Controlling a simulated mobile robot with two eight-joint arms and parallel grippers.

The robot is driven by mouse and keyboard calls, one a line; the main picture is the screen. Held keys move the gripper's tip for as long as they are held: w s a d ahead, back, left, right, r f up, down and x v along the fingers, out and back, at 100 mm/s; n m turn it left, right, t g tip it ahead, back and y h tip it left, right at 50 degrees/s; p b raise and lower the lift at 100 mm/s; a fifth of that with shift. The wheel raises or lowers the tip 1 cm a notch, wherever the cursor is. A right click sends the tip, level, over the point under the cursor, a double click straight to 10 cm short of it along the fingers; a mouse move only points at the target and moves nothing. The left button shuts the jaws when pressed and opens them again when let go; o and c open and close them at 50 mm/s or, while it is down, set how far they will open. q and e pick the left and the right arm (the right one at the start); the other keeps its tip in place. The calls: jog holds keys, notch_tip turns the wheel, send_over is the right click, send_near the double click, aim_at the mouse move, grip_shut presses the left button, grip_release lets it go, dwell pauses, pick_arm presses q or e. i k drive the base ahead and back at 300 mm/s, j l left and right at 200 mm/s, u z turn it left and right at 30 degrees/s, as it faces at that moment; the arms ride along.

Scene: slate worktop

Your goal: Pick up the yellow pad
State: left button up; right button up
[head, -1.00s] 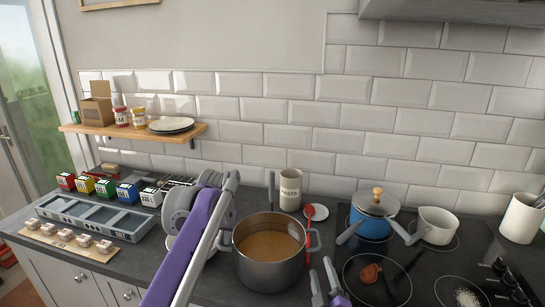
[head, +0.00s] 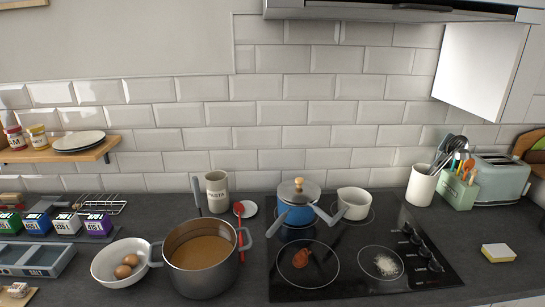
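A small yellow and white pad (head: 498,253), like a sponge, lies flat on the dark worktop at the far right of the head view. Its top looks pale and yellow shows along its side. Nothing touches or covers it. Neither of my grippers is in view.
The black hob (head: 355,270) is left of the pad, with a blue lidded pan (head: 297,214) and a white saucepan (head: 354,204) on it. A toaster (head: 502,178), a green holder (head: 457,191) and a utensil crock (head: 421,186) stand behind. Worktop around the pad is clear.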

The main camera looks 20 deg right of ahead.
aim_at(496, 252)
jog(key=z, duration=2.25)
jog(key=l+u, duration=0.1)
jog(key=u, duration=0.3)
jog(key=i+l+u, duration=0.1)
jog(key=u, duration=0.35)
jog(key=l+u, duration=0.15)
jog(key=u, duration=0.25)
jog(key=l+u, duration=0.35)
jog(key=l, duration=0.15)
jog(key=i+l+u, duration=0.1)
jog(key=l+u, duration=0.25)
jog(key=l, duration=0.2)
jog(key=k+l+u, duration=0.15)
jog(key=l, duration=0.35)
jog(key=l+u, duration=0.15)
jog(key=l, duration=0.4)
jog(key=k+l, duration=0.1)
jog(key=l, duration=0.6)
jog(key=k+l, duration=0.15)
jog(key=l, duration=0.2)
jog(key=i+l, duration=0.2)
jog(key=l, duration=0.15)
jog(key=i+l, duration=0.15)
jog(key=l, duration=0.2)
jog(key=i+u, duration=0.05)
